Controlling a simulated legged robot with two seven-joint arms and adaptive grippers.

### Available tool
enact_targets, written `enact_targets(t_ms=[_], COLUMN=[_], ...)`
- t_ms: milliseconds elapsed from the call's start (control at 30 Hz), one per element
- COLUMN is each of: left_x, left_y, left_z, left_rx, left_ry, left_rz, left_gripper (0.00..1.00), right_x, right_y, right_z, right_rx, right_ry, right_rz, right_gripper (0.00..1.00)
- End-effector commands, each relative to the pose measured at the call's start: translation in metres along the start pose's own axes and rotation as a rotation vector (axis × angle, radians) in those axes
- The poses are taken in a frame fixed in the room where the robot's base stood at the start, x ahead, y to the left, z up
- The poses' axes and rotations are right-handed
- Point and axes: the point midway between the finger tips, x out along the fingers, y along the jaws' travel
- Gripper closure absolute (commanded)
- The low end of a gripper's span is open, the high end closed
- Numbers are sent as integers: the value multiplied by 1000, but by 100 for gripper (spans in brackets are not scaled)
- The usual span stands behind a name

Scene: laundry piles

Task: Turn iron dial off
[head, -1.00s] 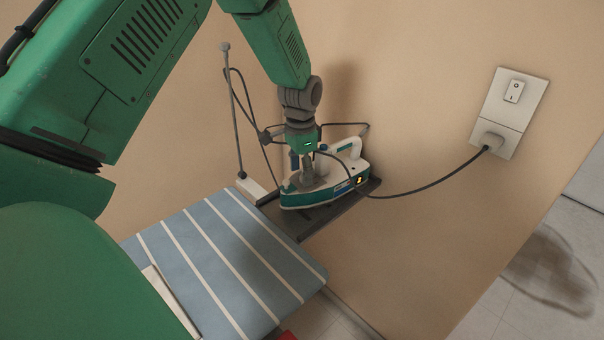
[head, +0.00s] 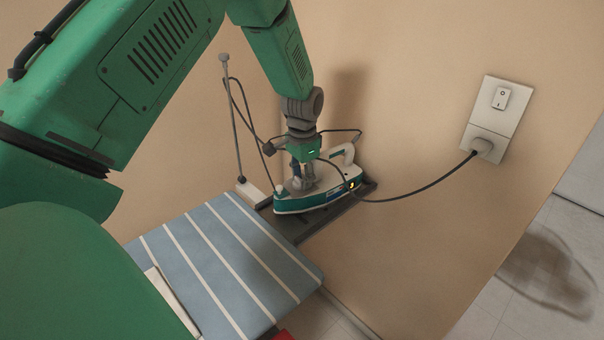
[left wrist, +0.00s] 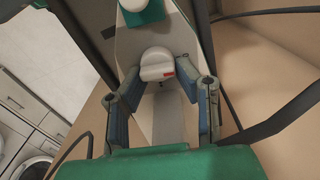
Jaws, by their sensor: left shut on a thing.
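The iron (head: 325,196) is teal and white and rests on a dark grey stand (head: 362,194) at the end of the ironing board. A small orange light glows at its rear. My left gripper (head: 301,178) comes down on the iron from above. The fingertips of my left gripper (left wrist: 157,75) are closed against the two sides of the dial. My right gripper is not in view.
The blue striped ironing board (head: 215,262) lies in front of the stand. A thin upright rod (head: 234,120) stands left of the iron. The power cord (head: 415,190) runs to a wall outlet (head: 484,146) with a switch above. The left wrist view shows cabinets (left wrist: 30,125).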

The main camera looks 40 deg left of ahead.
Motion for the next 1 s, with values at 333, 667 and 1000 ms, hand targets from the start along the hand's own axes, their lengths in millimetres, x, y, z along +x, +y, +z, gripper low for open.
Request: enact_targets(t_ms=[333,667,1000], left_x=[2,0,-27], left_y=[4,4,4], left_z=[2,2,0], left_rx=[-89,-88,-87], left_ry=[-4,0,4], left_rz=[8,7,5], left_gripper=[100,53,53], right_x=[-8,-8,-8], right_y=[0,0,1], right_z=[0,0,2], right_rx=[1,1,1], right_ry=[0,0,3], right_rz=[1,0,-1], right_gripper=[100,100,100])
